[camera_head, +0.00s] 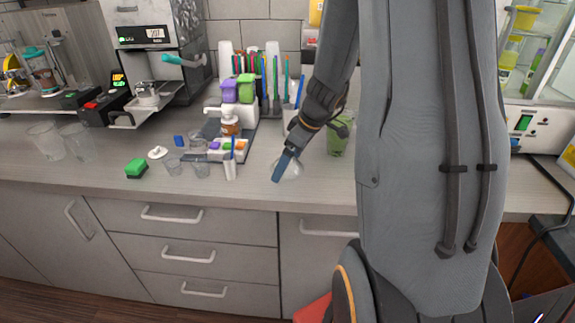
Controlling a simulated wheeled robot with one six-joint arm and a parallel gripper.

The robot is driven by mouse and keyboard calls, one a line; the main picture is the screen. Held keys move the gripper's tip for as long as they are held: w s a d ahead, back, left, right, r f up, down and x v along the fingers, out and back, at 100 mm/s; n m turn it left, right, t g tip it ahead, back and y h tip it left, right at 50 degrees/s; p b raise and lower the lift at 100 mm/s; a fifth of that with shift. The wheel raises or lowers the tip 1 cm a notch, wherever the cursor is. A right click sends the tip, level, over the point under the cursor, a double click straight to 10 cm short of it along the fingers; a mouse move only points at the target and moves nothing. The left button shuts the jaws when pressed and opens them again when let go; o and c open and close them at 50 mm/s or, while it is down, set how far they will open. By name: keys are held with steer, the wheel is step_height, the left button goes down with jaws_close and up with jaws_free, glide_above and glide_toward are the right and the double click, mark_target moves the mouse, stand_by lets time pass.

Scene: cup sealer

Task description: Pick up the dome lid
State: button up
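A clear, rounded piece that looks like the dome lid (295,171) sits on the counter near its front edge, right of centre. My gripper (279,172) points down at it from above. A blue-grey finger covers the left part of the dome in this view. I see the fingers edge-on as one shape, so the gap between them is hidden. I cannot tell whether they touch the dome or are only in front of it.
A green-filled cup (338,138) stands just right of my wrist. Left of the dome are a small container with a blue stick (230,165), clear cups (200,165), a white round lid (157,153) and a green sponge (136,169).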

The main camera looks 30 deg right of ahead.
steer(key=c, duration=1.1)
steer(key=shift+r, duration=0.15)
